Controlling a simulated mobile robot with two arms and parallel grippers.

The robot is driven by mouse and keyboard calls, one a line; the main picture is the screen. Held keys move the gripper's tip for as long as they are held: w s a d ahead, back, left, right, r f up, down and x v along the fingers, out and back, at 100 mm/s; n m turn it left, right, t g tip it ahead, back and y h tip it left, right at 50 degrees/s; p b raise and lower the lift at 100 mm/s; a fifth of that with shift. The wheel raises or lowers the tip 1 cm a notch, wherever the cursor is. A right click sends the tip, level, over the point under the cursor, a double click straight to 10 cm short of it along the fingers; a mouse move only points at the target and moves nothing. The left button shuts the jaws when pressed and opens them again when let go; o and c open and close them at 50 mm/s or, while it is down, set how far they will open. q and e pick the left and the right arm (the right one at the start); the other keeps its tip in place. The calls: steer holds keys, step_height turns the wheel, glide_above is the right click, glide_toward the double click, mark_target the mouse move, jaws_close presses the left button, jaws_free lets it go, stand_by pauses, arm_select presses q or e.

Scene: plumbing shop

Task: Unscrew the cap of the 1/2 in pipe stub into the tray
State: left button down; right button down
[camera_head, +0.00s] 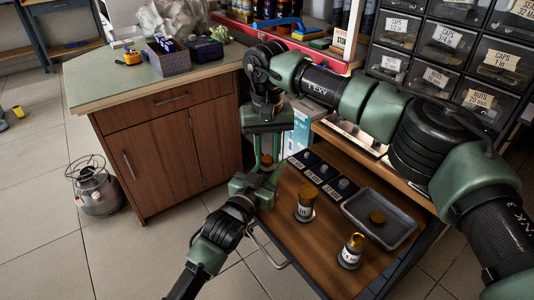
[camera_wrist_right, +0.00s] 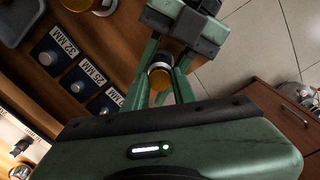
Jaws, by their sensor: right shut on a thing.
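My right gripper (camera_head: 267,158) points down over the left edge of the wooden work surface. In the right wrist view, its fingers (camera_wrist_right: 160,85) close around the amber cap (camera_wrist_right: 159,80) of a small pipe stub with a pale band (camera_wrist_right: 158,66). The stub's size label cannot be read. My left gripper (camera_head: 252,187) is just below, close to the stub; it also shows in the wrist view (camera_wrist_right: 182,28). Its hold on the stub is unclear. The grey tray (camera_head: 354,211) is on the right of the surface, with one brownish cap (camera_head: 377,217) lying in it.
A cabinet (camera_head: 160,150) stands left and parts drawers (camera_head: 450,50) behind. My right arm spans above the tray.

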steer(key=n, duration=0.5)
steer(key=c, duration=1.1)
jaws_free()
steer(key=shift+c, duration=0.2)
